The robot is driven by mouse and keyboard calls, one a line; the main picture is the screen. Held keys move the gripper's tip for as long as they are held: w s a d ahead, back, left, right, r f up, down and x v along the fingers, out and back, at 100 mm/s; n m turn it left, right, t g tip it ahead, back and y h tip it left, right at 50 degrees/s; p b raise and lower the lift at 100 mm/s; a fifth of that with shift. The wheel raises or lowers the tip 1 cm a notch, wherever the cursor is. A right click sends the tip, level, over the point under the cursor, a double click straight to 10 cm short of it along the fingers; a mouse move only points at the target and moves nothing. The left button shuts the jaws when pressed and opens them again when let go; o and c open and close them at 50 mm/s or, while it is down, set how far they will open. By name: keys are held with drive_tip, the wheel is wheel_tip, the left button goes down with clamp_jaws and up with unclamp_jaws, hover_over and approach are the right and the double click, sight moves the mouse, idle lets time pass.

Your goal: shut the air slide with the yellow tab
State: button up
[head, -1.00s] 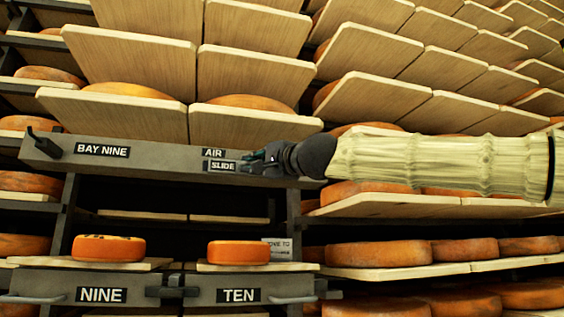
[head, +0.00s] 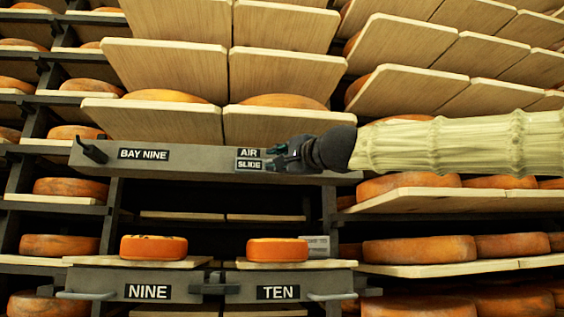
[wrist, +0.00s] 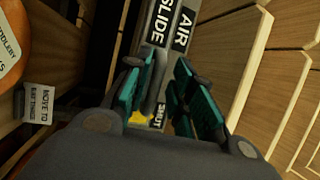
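The air slide is on a grey beam (head: 200,163) labelled BAY NINE, AIR and SLIDE in the head view. In the wrist view the SLIDE label (wrist: 157,24) and a SHUT label (wrist: 159,116) lie along the grey rail. The yellow tab (wrist: 141,118) shows only in part, low beside the left finger and near the SHUT label. My gripper (wrist: 160,70) has its two teal fingers apart, one on each side of the rail. In the head view my gripper (head: 273,158) is at the beam, just right of the labels, and hides the tab. I cannot tell whether a finger touches the tab.
Wooden shelf boards tilt out above the beam. Below are two orange cheese wheels (head: 153,247) (head: 277,250) over drawers marked NINE (head: 148,291) and TEN (head: 278,292). A MOVE TO card (wrist: 39,104) stands near one wheel. More cheese shelves line the right.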

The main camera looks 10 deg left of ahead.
drive_tip(key=shift+a+f, duration=0.15)
idle(0.3)
drive_tip(key=v, duration=1.2)
idle(0.4)
